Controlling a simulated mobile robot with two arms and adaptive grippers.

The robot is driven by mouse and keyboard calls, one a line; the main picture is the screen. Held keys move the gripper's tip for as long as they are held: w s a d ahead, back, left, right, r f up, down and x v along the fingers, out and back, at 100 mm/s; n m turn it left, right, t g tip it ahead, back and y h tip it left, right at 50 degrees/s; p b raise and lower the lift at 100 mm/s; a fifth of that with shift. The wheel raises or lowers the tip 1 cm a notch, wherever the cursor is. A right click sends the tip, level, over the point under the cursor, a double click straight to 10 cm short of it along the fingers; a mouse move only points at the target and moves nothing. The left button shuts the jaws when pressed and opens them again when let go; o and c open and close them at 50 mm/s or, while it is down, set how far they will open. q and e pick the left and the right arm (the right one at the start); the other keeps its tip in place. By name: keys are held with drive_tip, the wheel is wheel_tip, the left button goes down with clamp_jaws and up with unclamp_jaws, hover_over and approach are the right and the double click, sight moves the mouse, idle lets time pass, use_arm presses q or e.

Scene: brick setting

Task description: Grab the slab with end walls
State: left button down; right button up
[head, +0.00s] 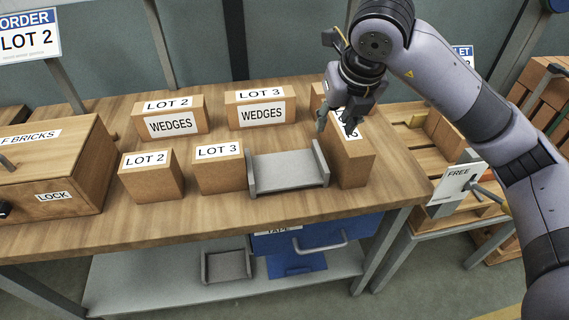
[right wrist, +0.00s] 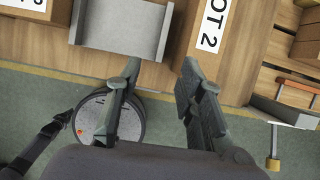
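The slab with end walls (head: 288,172) is a grey flat piece with a raised wall at its left and right ends. It lies on the wooden table near the front edge, between two cardboard boxes. In the right wrist view the slab (right wrist: 120,25) shows at the top, partly cut off. My left gripper is not in view.
A LOT 3 box (head: 218,168) stands just left of the slab; a tall LOT 2 box (head: 350,160) stands close on its right. WEDGES boxes (head: 261,109) are behind. A similar grey piece (head: 226,266) lies on the lower shelf. Table room is free at the front right.

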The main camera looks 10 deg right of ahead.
drive_tip(key=p, duration=0.2)
hover_over(321, 156)
drive_tip(key=s, duration=0.3)
drive_tip(key=f, duration=1)
drive_tip(key=shift+w+a+f, duration=0.1)
drive_tip(key=shift+a+f, duration=0.1)
drive_tip(key=shift+f, duration=0.15)
drive_tip(key=shift+w+d+f, duration=0.1)
drive_tip(key=shift+w+f, duration=0.2)
drive_tip(key=shift+f, duration=0.15)
drive_tip(key=p+x, duration=0.1)
drive_tip(key=x, duration=0.3)
drive_tip(key=shift+w+d+p, duration=0.15)
drive_tip(key=shift+p, duration=0.15)
drive_tip(key=shift+f, duration=0.15)
drive_tip(key=shift+f+b, duration=0.2)
drive_tip(key=shift+b, duration=0.3)
drive_tip(key=shift+c, duration=0.5)
clamp_jaws()
